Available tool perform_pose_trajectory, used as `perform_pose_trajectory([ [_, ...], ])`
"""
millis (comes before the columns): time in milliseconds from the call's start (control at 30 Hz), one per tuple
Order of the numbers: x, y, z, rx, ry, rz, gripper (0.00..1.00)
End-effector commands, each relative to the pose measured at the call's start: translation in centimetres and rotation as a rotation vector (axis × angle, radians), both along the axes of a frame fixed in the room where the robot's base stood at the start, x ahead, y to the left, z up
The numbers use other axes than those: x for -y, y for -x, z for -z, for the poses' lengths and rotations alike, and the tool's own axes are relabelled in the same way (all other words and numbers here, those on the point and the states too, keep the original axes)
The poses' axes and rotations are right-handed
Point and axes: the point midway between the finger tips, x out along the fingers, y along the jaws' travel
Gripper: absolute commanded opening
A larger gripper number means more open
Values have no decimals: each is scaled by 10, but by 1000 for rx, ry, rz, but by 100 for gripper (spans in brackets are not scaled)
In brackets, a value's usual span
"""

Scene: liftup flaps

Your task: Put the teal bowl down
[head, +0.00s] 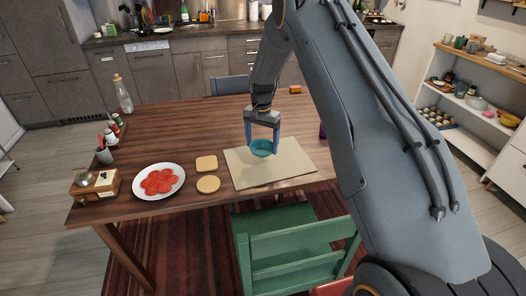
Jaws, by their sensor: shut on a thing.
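The teal bowl (262,148) is in the head view, over the beige board (241,177) on the wooden table. My gripper (262,145) points down and is shut on the bowl, with a blue finger on either side of it. The bowl looks upright. I cannot tell whether its underside touches the board or hangs just above it.
A white plate (141,186) with red slices stands at the left. Two tan pieces, one square (206,163) and one round (208,184), lie between plate and board. A glass bottle (123,97) and a wooden box (95,184) stand farther left. A green chair (290,245) is in front.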

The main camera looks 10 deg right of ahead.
Motion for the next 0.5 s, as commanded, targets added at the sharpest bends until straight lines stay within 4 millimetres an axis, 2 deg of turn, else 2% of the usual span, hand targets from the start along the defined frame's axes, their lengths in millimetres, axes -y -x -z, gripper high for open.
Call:
perform_pose_trajectory([
  [300,3,1,38,-1,0,4,55],
  [500,2,0,43,0,0,3,55],
])
